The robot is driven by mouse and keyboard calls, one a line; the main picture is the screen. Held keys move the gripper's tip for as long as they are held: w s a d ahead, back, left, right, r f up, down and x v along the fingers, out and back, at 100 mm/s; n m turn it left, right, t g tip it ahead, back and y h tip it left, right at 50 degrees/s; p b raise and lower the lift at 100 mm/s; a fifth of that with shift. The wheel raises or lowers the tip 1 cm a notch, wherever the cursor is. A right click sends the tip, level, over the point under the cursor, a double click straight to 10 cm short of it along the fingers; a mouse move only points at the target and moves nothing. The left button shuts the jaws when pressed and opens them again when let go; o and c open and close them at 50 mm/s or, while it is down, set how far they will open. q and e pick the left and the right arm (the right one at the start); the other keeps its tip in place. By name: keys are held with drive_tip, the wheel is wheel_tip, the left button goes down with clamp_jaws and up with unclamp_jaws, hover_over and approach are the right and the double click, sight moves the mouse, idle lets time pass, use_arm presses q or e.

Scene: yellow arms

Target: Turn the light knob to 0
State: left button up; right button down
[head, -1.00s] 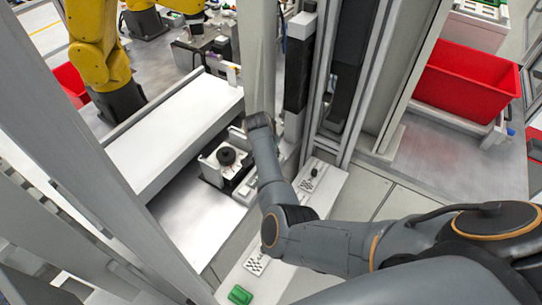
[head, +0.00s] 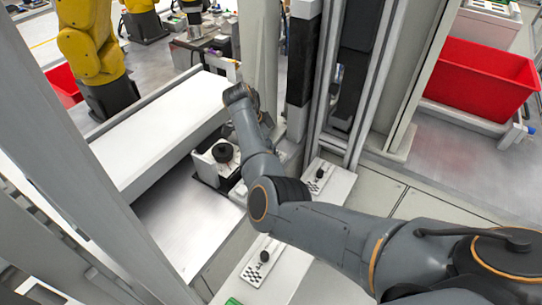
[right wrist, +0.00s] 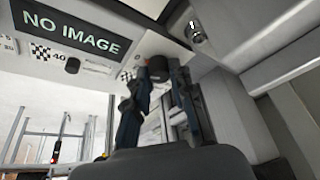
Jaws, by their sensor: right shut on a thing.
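A black round knob (right wrist: 158,67) sits on a white panel (right wrist: 105,62) in the right wrist view. My right gripper (right wrist: 158,79) has its two fingers on either side of this knob and is shut on it. A second black knob (right wrist: 72,65) is to the left on the same panel, beside a checkered patch and the number 40. I cannot read a label or dial position for the held knob. In the head view my right arm reaches to the upper middle, and its fingers and the panel face are hidden. My left gripper is not in view.
A dark screen (right wrist: 70,32) reading NO IMAGE is on the panel. A metal post (head: 260,50) stands close beside my right arm. A white machine housing (head: 155,130) lies left, yellow robot arms (head: 88,45) behind it. A red bin (head: 478,80) is at right.

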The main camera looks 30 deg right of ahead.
drive_tip(key=shift+f+m+b, duration=0.15)
drive_tip(key=shift+m+b, duration=0.5)
drive_tip(key=shift+m, duration=0.05)
drive_tip(key=shift+g, duration=0.3)
drive_tip(key=c, duration=1.1)
unclamp_jaws()
drive_tip(key=shift+c, duration=0.2)
drive_tip(key=v, duration=1.2)
